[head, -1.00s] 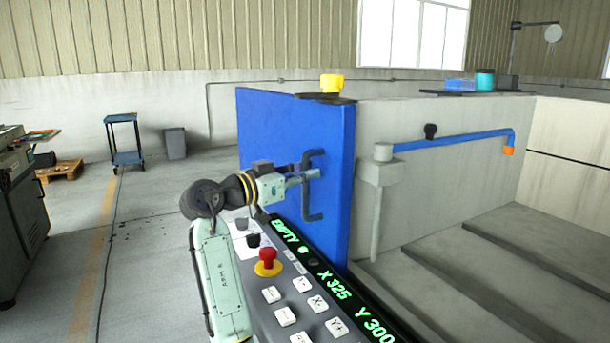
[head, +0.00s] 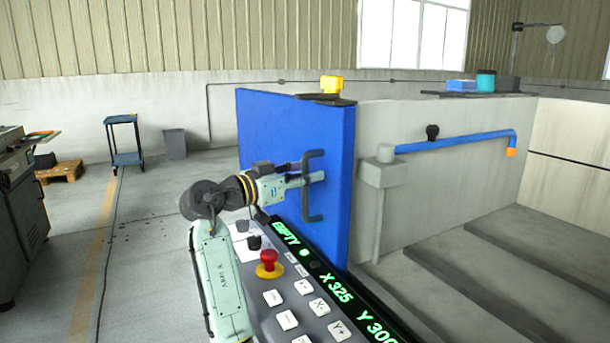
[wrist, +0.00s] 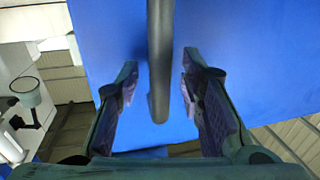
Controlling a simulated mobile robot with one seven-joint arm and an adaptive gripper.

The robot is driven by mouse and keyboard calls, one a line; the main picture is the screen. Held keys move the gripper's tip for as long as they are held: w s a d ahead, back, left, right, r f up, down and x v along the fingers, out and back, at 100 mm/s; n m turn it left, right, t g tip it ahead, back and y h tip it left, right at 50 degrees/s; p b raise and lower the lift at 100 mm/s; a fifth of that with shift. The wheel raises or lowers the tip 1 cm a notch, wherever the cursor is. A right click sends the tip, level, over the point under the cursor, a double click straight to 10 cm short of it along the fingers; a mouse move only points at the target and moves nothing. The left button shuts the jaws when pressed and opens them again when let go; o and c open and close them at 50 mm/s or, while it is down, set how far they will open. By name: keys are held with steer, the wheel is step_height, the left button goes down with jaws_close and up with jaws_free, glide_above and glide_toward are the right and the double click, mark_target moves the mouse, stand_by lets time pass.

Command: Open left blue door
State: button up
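The blue door (head: 275,130) is a tall flat panel standing upright at the near left end of the grey tank. A dark bar handle (head: 313,209) runs vertically on its face. My gripper (head: 318,178) is at the upper middle part of this handle. In the wrist view, the handle (wrist: 160,60) passes between the two fingers of my gripper (wrist: 158,92). The fingers are apart, with a visible gap on each side of the bar. The blue door surface (wrist: 240,50) fills the background behind them.
A control panel (head: 290,285) with a red button (head: 268,258) stands close below my arm. The grey tank wall (head: 450,175) with a blue pipe (head: 450,141) is to the right. A yellow object (head: 332,84) sits above the door. Open floor (head: 160,230) lies to the left.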

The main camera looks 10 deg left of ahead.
steer(key=v, duration=1.2)
steer(key=shift+a, duration=0.1)
